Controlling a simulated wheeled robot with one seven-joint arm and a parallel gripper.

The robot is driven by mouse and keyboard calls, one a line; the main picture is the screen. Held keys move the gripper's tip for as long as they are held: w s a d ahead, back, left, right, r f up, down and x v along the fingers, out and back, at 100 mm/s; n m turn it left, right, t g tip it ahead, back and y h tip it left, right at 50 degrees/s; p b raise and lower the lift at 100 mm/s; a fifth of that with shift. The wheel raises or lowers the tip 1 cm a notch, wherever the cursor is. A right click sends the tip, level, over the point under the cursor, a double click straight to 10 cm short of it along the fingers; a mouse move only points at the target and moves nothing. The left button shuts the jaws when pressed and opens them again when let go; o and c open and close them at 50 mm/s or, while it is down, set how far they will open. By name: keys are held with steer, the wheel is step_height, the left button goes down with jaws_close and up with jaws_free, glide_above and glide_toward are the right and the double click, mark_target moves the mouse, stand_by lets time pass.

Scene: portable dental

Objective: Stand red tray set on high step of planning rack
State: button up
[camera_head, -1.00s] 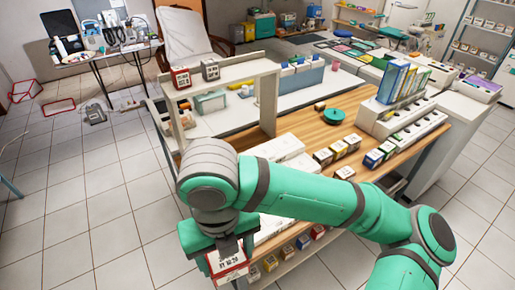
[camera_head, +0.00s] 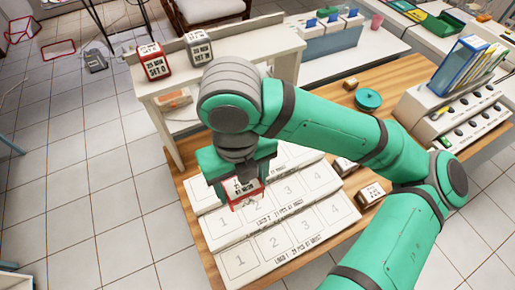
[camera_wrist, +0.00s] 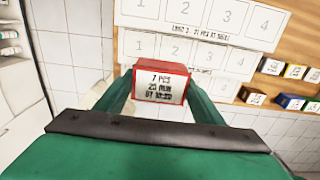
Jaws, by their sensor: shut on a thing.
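The red tray set (camera_head: 243,190) is a small red-edged block with a white label and black print. My gripper (camera_head: 238,188) is shut on it and holds it over the left part of the planning rack (camera_head: 283,235). In the wrist view the red tray set (camera_wrist: 160,88) sits between the fingertips, its label reading about "7 pcs, 25 min". The rack (camera_wrist: 205,48) is white, stepped, with numbered squares 1 to 4 on its rows. Part of its far row is hidden by my arm and gripper. I cannot tell the tray set's height over the steps.
A white raised shelf (camera_head: 225,62) at the back left bears a red-edged box (camera_head: 154,62) and a grey box (camera_head: 199,48). Small boxes (camera_head: 372,193) lie right of the rack. A green round dish (camera_head: 368,99) and a white unit with folders (camera_head: 450,120) stand farther right.

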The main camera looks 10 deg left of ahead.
steer(key=shift+w, duration=0.4)
steer(key=shift+w+a+f, duration=0.15)
steer(key=shift+a, duration=0.1)
steer(key=w+a+f, duration=0.1)
steer(key=a+f, duration=0.2)
steer(key=a, duration=0.1)
steer(key=w+a+f, duration=0.2)
steer(key=a+f, duration=0.1)
steer(key=a, duration=0.1)
steer(key=w+a+f, duration=0.2)
steer(key=a+f, duration=0.1)
steer(key=a, duration=0.1)
steer(key=shift+f, duration=0.15)
steer(key=shift+w+a+f, duration=0.1)
steer(key=shift+f, duration=1.6)
steer(key=shift+f, duration=0.1)
steer(key=o, duration=1.2)
